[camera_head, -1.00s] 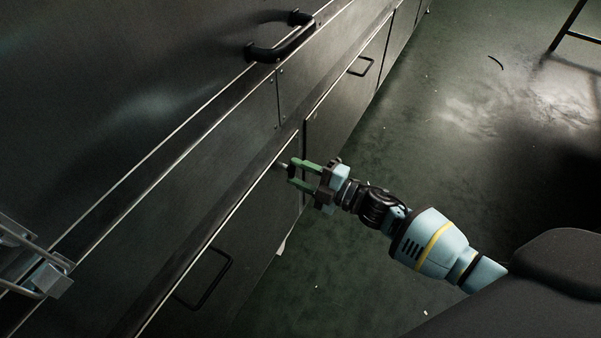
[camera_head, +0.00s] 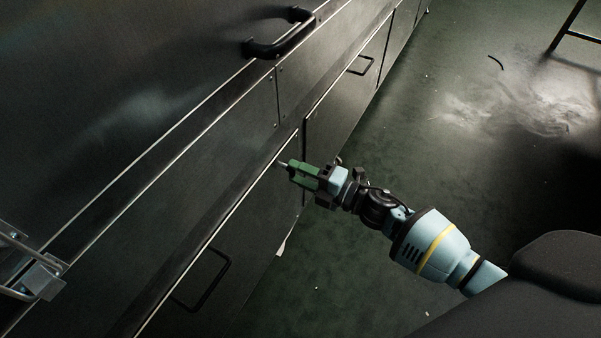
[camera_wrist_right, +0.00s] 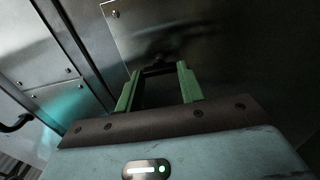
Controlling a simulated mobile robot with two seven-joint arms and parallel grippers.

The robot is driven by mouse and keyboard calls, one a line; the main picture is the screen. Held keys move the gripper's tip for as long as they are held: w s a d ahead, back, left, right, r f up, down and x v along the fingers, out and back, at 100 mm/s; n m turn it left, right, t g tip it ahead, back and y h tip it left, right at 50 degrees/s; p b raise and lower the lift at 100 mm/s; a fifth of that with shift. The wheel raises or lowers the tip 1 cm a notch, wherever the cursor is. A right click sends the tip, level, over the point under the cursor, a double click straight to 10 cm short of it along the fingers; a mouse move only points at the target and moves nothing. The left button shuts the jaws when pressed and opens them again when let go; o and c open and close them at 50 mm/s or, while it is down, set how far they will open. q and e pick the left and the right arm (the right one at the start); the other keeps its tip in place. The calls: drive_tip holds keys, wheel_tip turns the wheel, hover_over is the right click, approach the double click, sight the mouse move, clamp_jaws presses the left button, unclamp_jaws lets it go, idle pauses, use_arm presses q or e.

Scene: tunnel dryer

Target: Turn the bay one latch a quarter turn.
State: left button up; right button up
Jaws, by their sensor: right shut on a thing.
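The bay one latch (camera_head: 283,164) is a small light-coloured piece on the dark metal front, near the upper corner of a lower panel (camera_head: 235,225). My right gripper (camera_head: 292,169), with green fingers, meets it there, and its body hides most of the latch in the head view. In the right wrist view the latch (camera_wrist_right: 158,69) is a dark bar between the tips of the two green fingers, close against the metal panel. The right gripper is shut on it. The latch's exact angle is hard to read. My left gripper is not in view.
A black bar handle (camera_head: 280,38) sticks out of the upper front. A metal bracket (camera_head: 40,278) juts in at the left edge. The green floor (camera_head: 420,140) beside the arm is mostly open.

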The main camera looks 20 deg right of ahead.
drive_tip(key=o, duration=1)
drive_tip(key=shift+s+d, duration=0.1)
drive_tip(key=p+v, duration=0.1)
drive_tip(key=v, duration=0.6)
drive_tip(key=shift+s+d, duration=0.15)
drive_tip(key=shift+s, duration=0.1)
